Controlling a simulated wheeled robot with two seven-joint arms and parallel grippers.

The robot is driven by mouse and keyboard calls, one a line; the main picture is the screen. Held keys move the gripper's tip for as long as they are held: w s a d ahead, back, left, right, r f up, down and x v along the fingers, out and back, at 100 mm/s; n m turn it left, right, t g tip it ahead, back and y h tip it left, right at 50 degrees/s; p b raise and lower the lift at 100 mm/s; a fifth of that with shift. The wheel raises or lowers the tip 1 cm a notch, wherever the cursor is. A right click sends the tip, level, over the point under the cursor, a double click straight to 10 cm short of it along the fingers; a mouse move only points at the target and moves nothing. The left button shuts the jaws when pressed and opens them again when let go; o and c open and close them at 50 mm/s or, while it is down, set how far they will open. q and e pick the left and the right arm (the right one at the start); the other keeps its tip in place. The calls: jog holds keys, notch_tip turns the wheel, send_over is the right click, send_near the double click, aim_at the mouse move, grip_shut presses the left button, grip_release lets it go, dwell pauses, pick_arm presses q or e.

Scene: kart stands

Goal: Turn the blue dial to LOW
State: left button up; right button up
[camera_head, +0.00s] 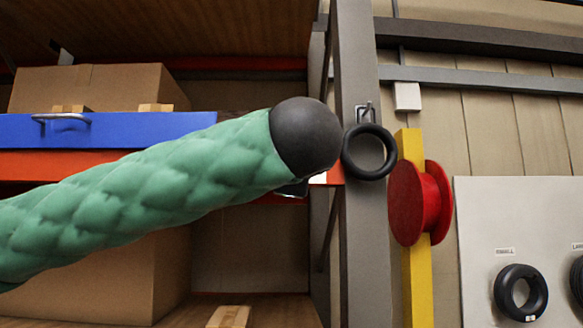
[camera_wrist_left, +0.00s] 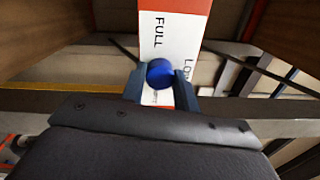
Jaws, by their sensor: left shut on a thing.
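The blue dial (camera_wrist_left: 160,72) sits on a white and orange panel (camera_wrist_left: 175,30) in the left wrist view. FULL is printed to the left of the dial; LOW, to its right, is partly covered by a finger. Another small label below the dial is mostly hidden. My left gripper (camera_wrist_left: 161,86) is shut on the dial, one finger on each side. No pointer mark on the dial is readable. In the head view my green padded left arm hides the dial and most of the gripper. My right gripper is in neither view.
A grey post (camera_head: 358,240) stands just right of my arm's dark end, with a black ring (camera_head: 347,160) hanging on it. A red spool (camera_head: 408,204) is on a yellow post. Shelves with cardboard boxes (camera_head: 95,88) and a blue drawer (camera_head: 185,127) lie behind my arm.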

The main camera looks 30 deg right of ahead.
pick_arm(q)
jog(key=o, duration=1)
jog(key=shift+c, duration=0.2)
jog(key=shift+s, duration=0.1)
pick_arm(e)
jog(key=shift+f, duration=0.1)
pick_arm(q)
jog(key=b+v, duration=0.2)
jog(key=v, duration=0.5)
jog(key=shift+s+a+b, duration=0.2)
jog(key=shift+s+b, duration=0.05)
jog(key=shift+b, duration=0.1)
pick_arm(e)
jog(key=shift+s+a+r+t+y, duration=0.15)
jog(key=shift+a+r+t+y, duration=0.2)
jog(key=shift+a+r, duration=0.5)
pick_arm(q)
jog(key=shift+f, duration=0.1)
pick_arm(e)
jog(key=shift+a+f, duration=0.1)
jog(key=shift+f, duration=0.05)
